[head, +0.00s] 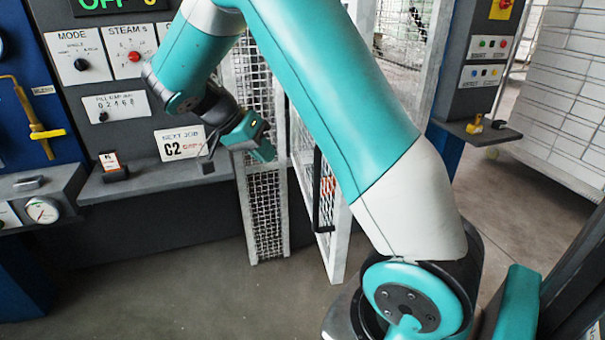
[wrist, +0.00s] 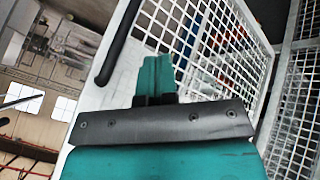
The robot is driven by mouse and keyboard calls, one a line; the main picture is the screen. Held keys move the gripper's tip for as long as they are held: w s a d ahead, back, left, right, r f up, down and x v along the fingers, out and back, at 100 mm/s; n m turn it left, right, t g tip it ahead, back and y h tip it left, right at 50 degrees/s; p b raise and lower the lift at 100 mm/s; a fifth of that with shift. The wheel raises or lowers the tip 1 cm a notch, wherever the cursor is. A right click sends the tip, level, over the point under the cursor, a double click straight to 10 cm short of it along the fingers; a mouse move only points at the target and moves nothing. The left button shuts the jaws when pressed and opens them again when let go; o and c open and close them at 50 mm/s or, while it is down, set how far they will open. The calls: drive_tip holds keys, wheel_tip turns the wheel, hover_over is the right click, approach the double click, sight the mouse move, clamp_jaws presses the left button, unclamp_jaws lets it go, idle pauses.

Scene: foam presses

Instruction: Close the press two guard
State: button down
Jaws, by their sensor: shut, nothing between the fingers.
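The guard (head: 331,245) is a white-framed wire-mesh panel with a vertical black bar handle (head: 317,190). In the head view it stands at an angle, partly hidden behind my arm; no number shows on it, and I cannot tell how far it is open. In the wrist view the guard's mesh (wrist: 222,40) is behind and right of the fingers, and the black handle (wrist: 120,40) is up and left of them. My gripper (head: 265,152) is shut and empty, left of the handle in the head view. Its teal fingertips (wrist: 158,62) are together, apart from the handle.
A narrow mesh panel (head: 267,215) stands left of the guard. A dark control console (head: 150,205) with knobs and a "C2" card (head: 181,146) is on the left. Another control post (head: 485,60) with a ledge stands at the right. The grey floor (head: 200,295) in front is clear.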

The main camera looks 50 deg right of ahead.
drive_tip(key=s+d+f+p, duration=0.4)
drive_tip(key=s+d+f, duration=0.1)
drive_tip(key=s+f, duration=0.1)
drive_tip(key=shift+s, duration=0.25)
drive_tip(key=shift+f, duration=0.1)
